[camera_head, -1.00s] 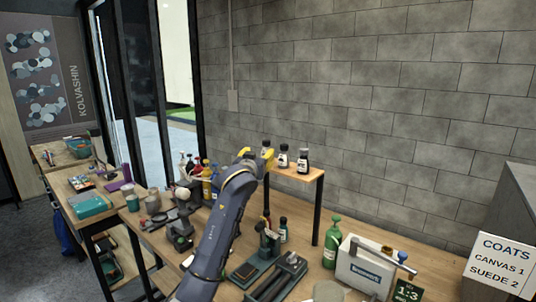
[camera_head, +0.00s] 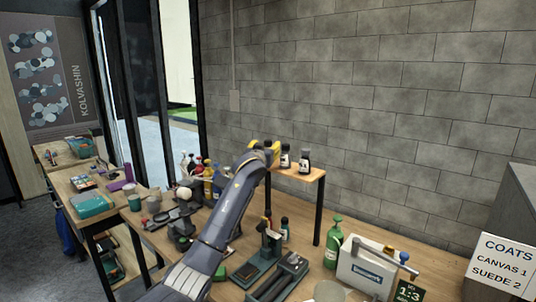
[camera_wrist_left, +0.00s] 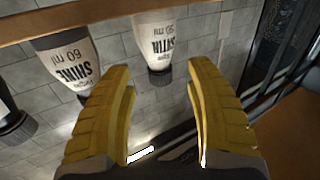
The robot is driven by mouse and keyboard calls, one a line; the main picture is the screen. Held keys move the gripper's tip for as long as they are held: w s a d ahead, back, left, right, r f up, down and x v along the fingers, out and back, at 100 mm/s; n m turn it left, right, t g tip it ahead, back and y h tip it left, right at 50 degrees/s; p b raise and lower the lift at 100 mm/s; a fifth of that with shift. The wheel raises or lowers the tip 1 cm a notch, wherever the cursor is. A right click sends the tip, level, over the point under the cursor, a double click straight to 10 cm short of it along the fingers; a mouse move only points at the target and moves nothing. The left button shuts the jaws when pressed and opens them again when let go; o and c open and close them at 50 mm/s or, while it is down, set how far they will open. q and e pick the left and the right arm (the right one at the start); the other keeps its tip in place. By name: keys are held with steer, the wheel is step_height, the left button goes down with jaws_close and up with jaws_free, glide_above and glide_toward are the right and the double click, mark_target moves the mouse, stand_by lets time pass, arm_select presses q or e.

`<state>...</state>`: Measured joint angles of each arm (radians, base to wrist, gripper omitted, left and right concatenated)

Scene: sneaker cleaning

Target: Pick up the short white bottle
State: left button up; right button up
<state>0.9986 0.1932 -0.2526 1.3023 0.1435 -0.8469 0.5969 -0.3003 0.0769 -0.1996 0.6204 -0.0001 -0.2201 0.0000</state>
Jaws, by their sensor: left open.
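A short bottle with a white label (camera_wrist_left: 154,38) and a dark cap stands on the small raised wooden shelf (camera_head: 313,174). In the left wrist view the scene is upside down, and this bottle shows just beyond and between my fingertips. My left gripper (camera_head: 265,150) is at the shelf's left end; in the left wrist view its yellow fingers (camera_wrist_left: 162,72) are open and empty. In the head view the gripper hides most of this bottle. A similar bottle marked SHINE (camera_wrist_left: 68,62) stands beside it and also shows in the head view (camera_head: 285,160).
Another dark-capped bottle (camera_head: 304,161) stands on the shelf's right part. Below are a green spray bottle (camera_head: 332,246), a white box (camera_head: 362,270) and a tool holder (camera_head: 258,268). A block wall is behind the shelf.

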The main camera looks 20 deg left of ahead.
mark_target(267, 146)
arm_select(q)
steer(key=shift+w+a, duration=0.1)
steer(key=shift+w, duration=1.45)
steer(key=shift+c, duration=0.3)
jaws_close()
